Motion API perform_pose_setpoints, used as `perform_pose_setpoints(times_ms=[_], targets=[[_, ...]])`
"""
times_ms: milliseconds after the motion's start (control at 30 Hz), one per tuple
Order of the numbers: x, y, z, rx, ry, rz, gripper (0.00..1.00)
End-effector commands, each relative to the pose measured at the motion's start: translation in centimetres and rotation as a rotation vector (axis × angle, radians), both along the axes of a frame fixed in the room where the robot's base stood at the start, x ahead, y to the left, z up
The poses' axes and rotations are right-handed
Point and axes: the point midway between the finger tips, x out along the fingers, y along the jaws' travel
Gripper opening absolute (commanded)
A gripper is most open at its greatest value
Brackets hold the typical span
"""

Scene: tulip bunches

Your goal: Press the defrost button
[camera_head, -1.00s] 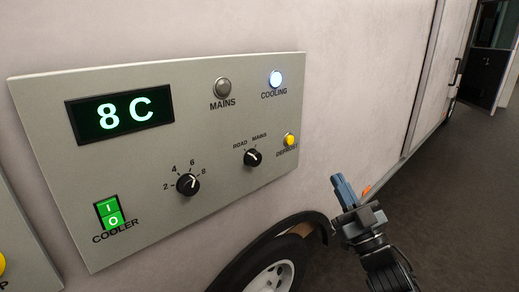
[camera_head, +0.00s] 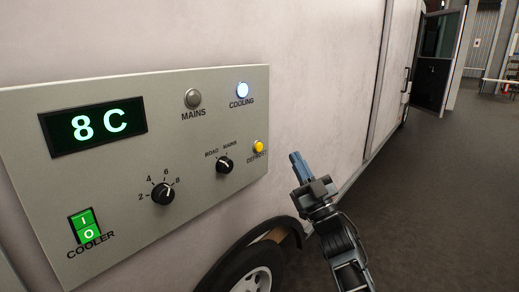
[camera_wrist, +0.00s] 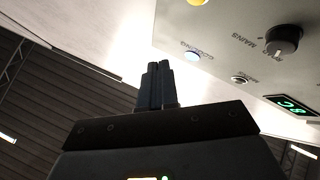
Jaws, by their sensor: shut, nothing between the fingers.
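In the wrist view a yellow button (camera_wrist: 197,2) is cut off by the top edge. My gripper (camera_head: 296,158) is to the right of the button in the head view, apart from it and pointing up. Its blue-grey fingers are together and empty. In the wrist view the shut fingers (camera_wrist: 157,84) stand below the panel.
The panel also holds a lit display (camera_head: 93,129) reading 8 C, a grey mains lamp (camera_head: 193,98), a lit cooling lamp (camera_head: 242,90), two black knobs (camera_head: 163,194) (camera_head: 224,165) and a green cooler switch (camera_head: 87,226). A wheel (camera_head: 252,283) is below. Open floor lies right.

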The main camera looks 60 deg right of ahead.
Motion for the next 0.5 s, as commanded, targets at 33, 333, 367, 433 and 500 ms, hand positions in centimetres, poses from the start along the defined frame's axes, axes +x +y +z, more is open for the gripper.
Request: perform_pose_setpoints(times_ms=[33, 333, 367, 433, 500], targets=[[0.6, -0.1, -0.1, -0.001, -0.002, 0.001, 0.00], [4.5, -1.0, -0.1, -0.001, -0.004, 0.002, 0.00], [4.8, -1.1, -0.1, -0.002, -0.003, 0.002, 0.00], [5.6, -1.3, -0.1, -0.001, -0.002, 0.001, 0.00], [6.3, -1.5, -0.1, -0.001, -0.001, 0.000, 0.00]])
